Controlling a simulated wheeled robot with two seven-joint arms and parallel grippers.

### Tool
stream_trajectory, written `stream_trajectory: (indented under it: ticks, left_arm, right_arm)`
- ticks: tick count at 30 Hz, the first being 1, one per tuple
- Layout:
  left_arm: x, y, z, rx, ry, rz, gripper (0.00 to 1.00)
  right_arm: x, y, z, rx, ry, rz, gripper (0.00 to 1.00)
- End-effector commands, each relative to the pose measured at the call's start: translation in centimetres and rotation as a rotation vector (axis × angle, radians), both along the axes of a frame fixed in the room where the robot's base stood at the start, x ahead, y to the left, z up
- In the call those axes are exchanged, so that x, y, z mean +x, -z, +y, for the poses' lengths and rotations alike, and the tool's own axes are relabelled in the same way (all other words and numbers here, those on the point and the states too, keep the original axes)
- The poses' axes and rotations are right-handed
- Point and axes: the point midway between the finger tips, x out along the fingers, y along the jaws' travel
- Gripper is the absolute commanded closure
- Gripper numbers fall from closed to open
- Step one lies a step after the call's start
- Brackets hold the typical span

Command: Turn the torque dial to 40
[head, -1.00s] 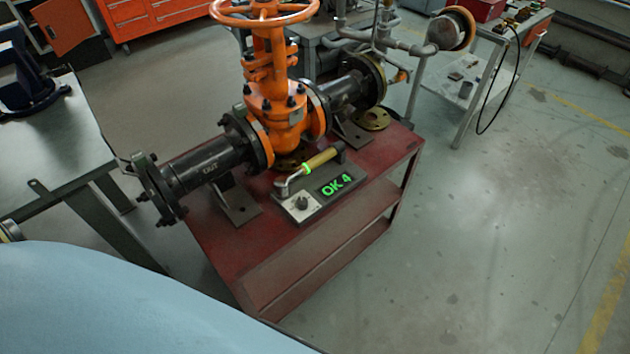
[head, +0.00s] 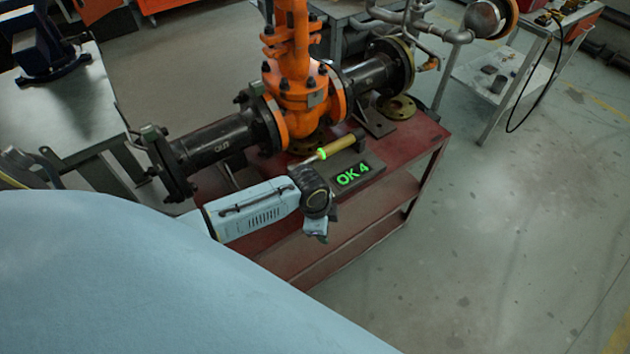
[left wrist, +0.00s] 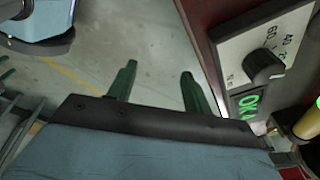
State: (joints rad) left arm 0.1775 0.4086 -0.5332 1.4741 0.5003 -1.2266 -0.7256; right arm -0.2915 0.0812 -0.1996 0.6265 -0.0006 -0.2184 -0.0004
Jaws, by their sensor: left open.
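The torque dial, a black knob (left wrist: 263,66) on a pale plate (left wrist: 240,47) with printed numbers, is at the upper right of the left wrist view. Its exact setting is hard to read. In the head view my left arm hides it. A green display (head: 352,174) beside it reads "OK 4". My left gripper (left wrist: 157,80) is open and empty, its two dark green fingers apart from the dial and to its left in the wrist view. In the head view my left gripper (head: 316,232) is over the front edge of the red bench. My right gripper is not in view.
A torque wrench with a yellow handle (head: 338,146) lies on the dial unit behind the display. The orange gate valve (head: 300,88) and its black pipe (head: 215,143) stand behind on the red bench (head: 405,160). Open floor (head: 500,240) lies to the right.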

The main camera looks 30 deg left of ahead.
Motion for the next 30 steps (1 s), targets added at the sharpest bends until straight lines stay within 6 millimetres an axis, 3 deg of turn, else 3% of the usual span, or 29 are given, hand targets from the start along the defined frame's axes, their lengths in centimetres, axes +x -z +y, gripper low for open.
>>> stream_trajectory:
  ticks: [1, 6, 12, 15, 20, 30]
  left_arm:
    - [2.3, -2.1, 1.0, 0.034, 0.107, -0.011, 0.5]
    - [6.1, -8.4, 4.0, 0.129, 0.465, 0.024, 0.5]
    - [7.7, -13.6, 7.1, 0.188, 0.722, 0.081, 0.5]
    - [7.8, -14.7, 7.8, 0.196, 0.781, 0.099, 0.5]
    - [7.8, -14.2, 8.1, 0.197, 0.807, 0.108, 0.5]
    - [7.8, -7.4, 7.9, 0.195, 0.804, 0.107, 0.5]
  right_arm:
    - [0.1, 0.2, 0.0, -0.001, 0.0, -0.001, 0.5]
    - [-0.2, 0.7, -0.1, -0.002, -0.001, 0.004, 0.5]
    - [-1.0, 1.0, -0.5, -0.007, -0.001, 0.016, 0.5]
    - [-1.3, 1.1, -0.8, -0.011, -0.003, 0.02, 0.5]
    - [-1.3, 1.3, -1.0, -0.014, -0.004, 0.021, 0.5]
    - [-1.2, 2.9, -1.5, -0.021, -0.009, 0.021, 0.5]
